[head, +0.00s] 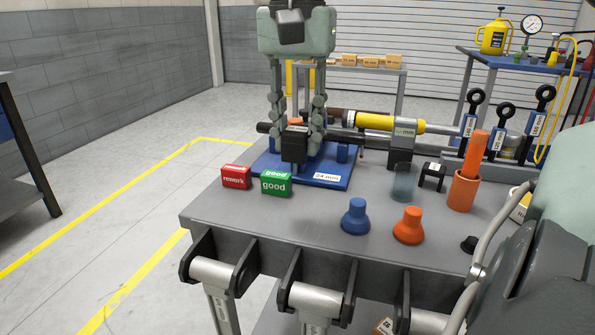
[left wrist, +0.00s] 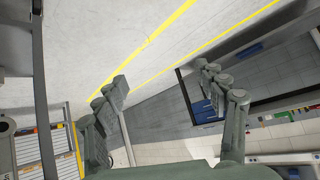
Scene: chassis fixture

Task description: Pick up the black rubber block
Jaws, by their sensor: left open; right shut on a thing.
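My right gripper (head: 296,140) hangs in from the top of the head view, fingers pointing down. It is shut on a black block (head: 293,150) with a small pale label on top. The block is in front of a dark rod and over a blue base plate (head: 326,181) marked 24 mm; I cannot tell whether it touches the plate. Another black piece (head: 432,178) with a white label stands on the bench to the right. My left gripper (left wrist: 168,100) is open and empty in the left wrist view, above the floor.
On the grey bench (head: 300,222) are a red "rework" block (head: 236,177), green "good" blocks (head: 276,186), a blue knob (head: 355,216), an orange knob (head: 409,225) and an orange cup (head: 463,192). A yellow cylinder (head: 375,122) lies behind. Brackets line the front edge.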

